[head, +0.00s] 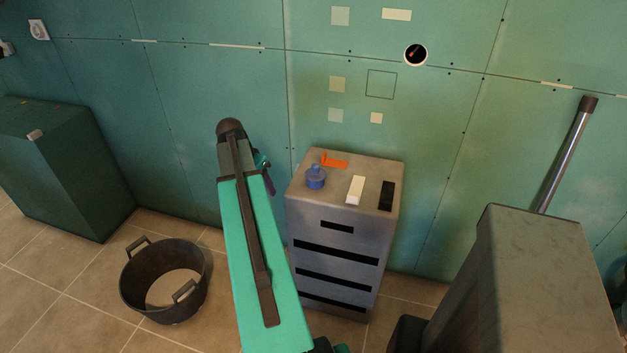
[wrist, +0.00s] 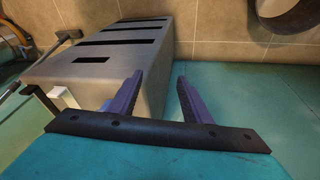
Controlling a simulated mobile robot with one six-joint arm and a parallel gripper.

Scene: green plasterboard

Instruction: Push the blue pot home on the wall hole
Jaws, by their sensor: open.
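The blue pot (head: 316,178) stands upright on top of the grey drawer cabinet (head: 341,228), near its left edge. The wall hole (head: 415,54) is a dark round opening with a pale rim, high on the green wall; something orange-brown shows inside it. My gripper (head: 268,181) is left of the cabinet near the wall, mostly hidden behind my arm. In the wrist view, my gripper (wrist: 161,84) has its two purple fingers apart with nothing between them. A bluish patch beside the left finger may be the pot; I cannot tell.
An orange item (head: 334,161), a white block (head: 355,190) and a black block (head: 386,195) share the cabinet top. A black tub (head: 133,289) stands on the floor left. A grey box (head: 545,280) and a leaning pipe (head: 566,155) are at right.

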